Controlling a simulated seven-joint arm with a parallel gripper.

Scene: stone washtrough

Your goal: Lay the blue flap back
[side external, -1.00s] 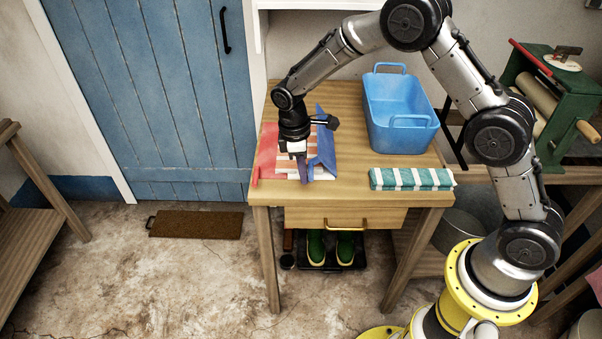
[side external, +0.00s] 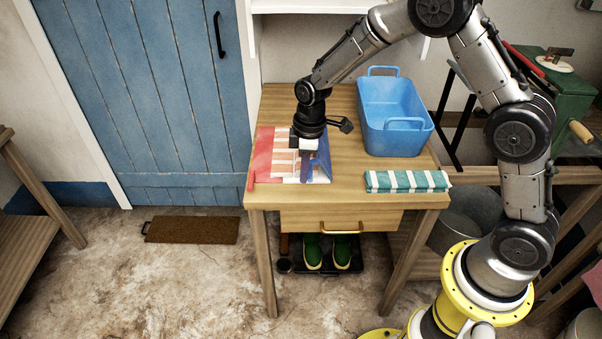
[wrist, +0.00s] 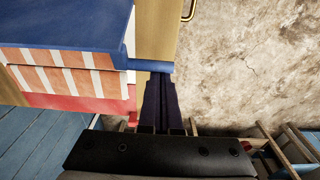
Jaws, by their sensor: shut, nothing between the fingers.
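The striped cloth (side external: 284,158) lies on the wooden table, with a red panel (side external: 262,155) on its left and the blue flap (side external: 324,160) on its right. In the wrist view the blue flap (wrist: 60,25) is at upper left, beside the orange-and-white stripes (wrist: 70,75), with a red edge (wrist: 80,103) below them. My gripper (side external: 305,176) is low over the cloth, near the blue flap, its fingers pointing down. In the wrist view its dark fingers (wrist: 160,82) are together and empty, close to a blue edge strip. Whether they touch it is unclear. My gripper hides part of the flap.
A blue basin (side external: 393,115) stands at the table's back right. A folded teal-and-white striped cloth (side external: 406,181) lies at the front right. The table top (side external: 350,170) between them and the flap is clear. A drawer handle (side external: 342,229) is below the front edge.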

